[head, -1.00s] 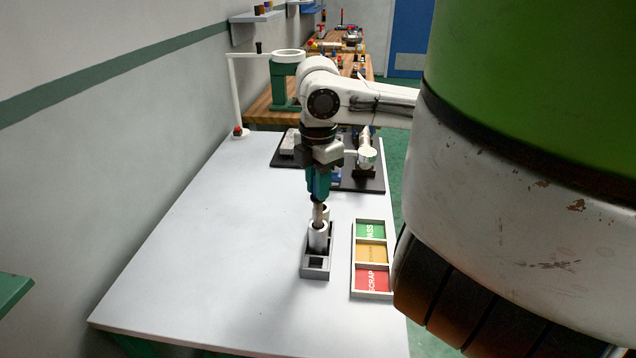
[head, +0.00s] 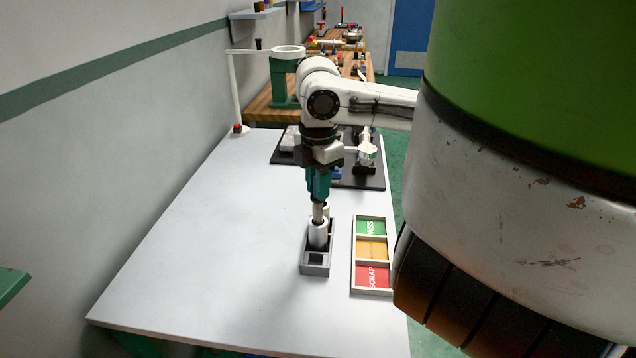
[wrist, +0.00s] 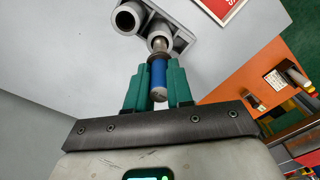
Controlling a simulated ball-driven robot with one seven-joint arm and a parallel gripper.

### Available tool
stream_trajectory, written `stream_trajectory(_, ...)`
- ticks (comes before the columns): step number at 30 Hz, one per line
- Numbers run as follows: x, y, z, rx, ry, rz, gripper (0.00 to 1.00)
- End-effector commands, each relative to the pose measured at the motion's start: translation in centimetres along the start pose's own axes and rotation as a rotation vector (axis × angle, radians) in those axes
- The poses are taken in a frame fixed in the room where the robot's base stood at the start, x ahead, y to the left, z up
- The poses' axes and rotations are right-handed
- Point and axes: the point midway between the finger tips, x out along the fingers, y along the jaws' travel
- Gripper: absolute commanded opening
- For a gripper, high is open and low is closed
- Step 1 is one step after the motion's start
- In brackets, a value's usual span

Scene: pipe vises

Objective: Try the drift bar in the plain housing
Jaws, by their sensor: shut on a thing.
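My gripper (head: 318,200) is shut on the drift bar, which has a blue grip (wrist: 158,76) between the green fingers. The bar's steel shaft (head: 317,212) points down at the front pale housing (head: 318,235), an upright hollow cylinder. Its lower end meets the housing's bore; how deep it sits I cannot tell. The second pale housing (wrist: 127,18) stands beside it in the wrist view, mostly hidden behind the bar in the head view. Both stand in a grey holder (head: 315,270) with an empty square pocket at its front. Which housing is plain I cannot tell.
A sorting tray (head: 355,262) with green, yellow and red sections lies right of the holder. A black board (head: 345,181) with fixtures is behind. The white table (head: 220,240) is clear to the left. A white post (head: 235,95) stands at its far left corner.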

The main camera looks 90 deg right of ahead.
Motion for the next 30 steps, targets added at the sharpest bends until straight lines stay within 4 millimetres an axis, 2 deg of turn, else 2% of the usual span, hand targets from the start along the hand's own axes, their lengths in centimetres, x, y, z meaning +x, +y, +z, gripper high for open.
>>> stream_trajectory(29, 0.73, 0.01, 0.02, 0.0, -0.001, 0.001, 0.0)
stream_trajectory(30, 0.73, 0.01, 0.01, 0.0, -0.001, 0.001, 0.25)
